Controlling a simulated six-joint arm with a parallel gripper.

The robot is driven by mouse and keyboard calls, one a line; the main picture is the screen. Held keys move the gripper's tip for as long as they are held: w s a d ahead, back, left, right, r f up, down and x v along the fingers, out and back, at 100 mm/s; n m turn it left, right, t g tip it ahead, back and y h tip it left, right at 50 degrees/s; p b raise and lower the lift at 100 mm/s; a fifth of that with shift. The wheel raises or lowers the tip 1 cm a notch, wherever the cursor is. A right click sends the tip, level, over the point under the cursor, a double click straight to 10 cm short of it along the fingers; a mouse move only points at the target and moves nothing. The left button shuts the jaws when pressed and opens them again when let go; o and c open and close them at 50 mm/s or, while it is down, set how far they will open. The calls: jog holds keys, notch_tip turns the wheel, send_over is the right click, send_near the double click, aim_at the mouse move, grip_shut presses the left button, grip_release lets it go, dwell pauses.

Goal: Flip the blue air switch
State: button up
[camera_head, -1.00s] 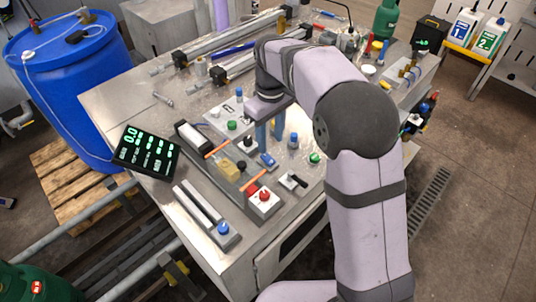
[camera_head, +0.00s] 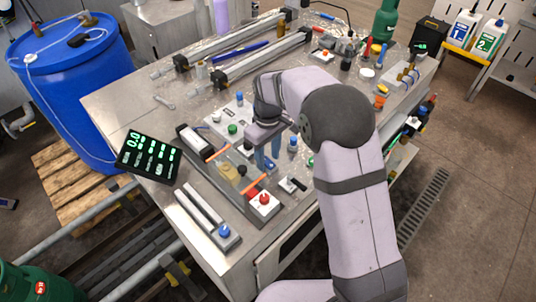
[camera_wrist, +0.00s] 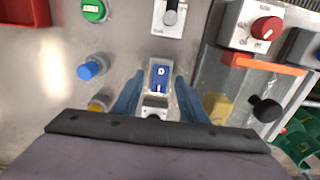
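The blue air switch (camera_wrist: 160,76) is a small blue rocker with white marks in a pale housing, near the middle of the wrist view. My gripper (camera_wrist: 160,84) is open, with one blue finger on each side of the switch and a gap to it on both sides. Nothing is held. In the head view my gripper (camera_head: 267,159) points down over the panel, and its fingers hide most of the switch. I cannot tell how high the fingertips are above the panel.
A blue knob (camera_wrist: 92,68) and a green button (camera_wrist: 93,10) lie left of the switch in the wrist view. A black lever switch (camera_wrist: 170,14) is beyond it. A clear box with a black knob (camera_wrist: 266,108) and a red knob (camera_wrist: 267,28) lie to the right.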

jog(key=shift+f, duration=0.2)
grip_shut()
jog(key=shift+a+r+p, duration=0.1)
jog(key=shift+r+p, duration=0.15)
jog(key=shift+p, duration=0.55)
jog(key=shift+w+a+g+h+p, duration=0.15)
jog(key=shift+g+h+p, duration=0.35)
jog(key=shift+p, duration=0.5)
jog(key=shift+w+a+f+g+h+p, duration=0.15)
jog(key=shift+w+f+g+h+p, duration=0.1)
jog(key=shift+g+h+p, duration=0.6)
jog(key=shift+w+a+f+g+h, duration=0.1)
jog(key=shift+g+h, duration=0.15)
